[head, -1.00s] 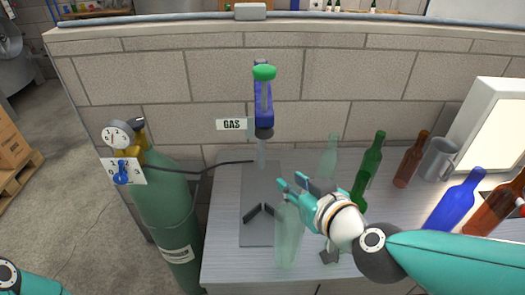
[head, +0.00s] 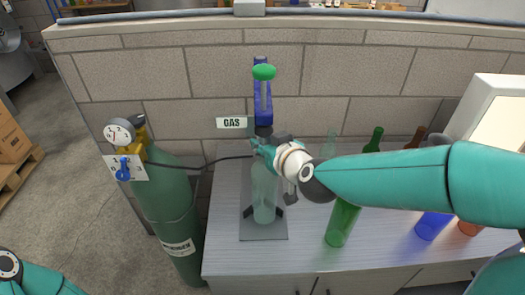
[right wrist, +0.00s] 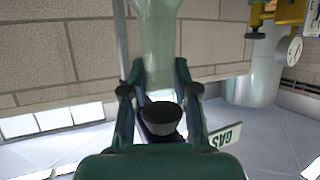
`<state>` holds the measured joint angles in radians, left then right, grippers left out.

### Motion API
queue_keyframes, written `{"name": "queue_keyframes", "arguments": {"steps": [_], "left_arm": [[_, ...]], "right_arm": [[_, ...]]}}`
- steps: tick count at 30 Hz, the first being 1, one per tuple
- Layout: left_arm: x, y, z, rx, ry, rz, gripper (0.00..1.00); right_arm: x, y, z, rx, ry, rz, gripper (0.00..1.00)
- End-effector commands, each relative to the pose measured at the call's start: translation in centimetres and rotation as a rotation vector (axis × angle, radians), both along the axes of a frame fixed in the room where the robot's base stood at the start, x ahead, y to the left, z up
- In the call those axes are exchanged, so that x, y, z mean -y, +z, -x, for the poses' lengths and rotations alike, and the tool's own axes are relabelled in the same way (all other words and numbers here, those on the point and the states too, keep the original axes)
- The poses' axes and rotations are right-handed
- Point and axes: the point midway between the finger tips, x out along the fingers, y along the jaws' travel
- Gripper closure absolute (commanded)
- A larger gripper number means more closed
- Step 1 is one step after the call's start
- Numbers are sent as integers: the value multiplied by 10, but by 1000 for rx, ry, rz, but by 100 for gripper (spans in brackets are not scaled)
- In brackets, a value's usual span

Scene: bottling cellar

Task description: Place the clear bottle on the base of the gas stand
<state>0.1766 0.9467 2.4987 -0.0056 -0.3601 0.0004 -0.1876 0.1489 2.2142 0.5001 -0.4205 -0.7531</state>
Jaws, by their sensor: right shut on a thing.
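The clear bottle (head: 264,197) is upright above or on the grey base (head: 263,234) of the gas stand, beside the black angled stops. I cannot tell whether its bottom touches the base. My right gripper (head: 258,146) is shut on the bottle's upper part, just under the stand's black nozzle. In the right wrist view the bottle (right wrist: 157,38) runs between the two fingers, with the black nozzle (right wrist: 160,120) close by. The stand's blue body (head: 262,104) with a green knob rises behind. My left gripper is outside the head view; only part of that arm shows.
A green gas cylinder (head: 171,215) with a gauge (head: 119,132) stands left of the bench, its black hose running to the stand. Green (head: 342,222), blue (head: 432,225) and brown bottles stand to the right. A second clear bottle (head: 331,140) is behind my arm.

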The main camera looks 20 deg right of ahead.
Motion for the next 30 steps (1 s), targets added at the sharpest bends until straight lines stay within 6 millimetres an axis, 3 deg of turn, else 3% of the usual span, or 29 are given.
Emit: {"name": "queue_keyframes", "arguments": {"steps": [5,15,29,30], "left_arm": [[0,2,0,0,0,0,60],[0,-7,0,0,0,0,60],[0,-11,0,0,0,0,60],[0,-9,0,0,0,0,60]], "right_arm": [[-1,2,-10,3,-2,0,100],[-1,-32,-8,1,-1,2,100],[0,-38,-8,4,-2,0,100],[0,-38,-8,0,-1,-1,64]]}}
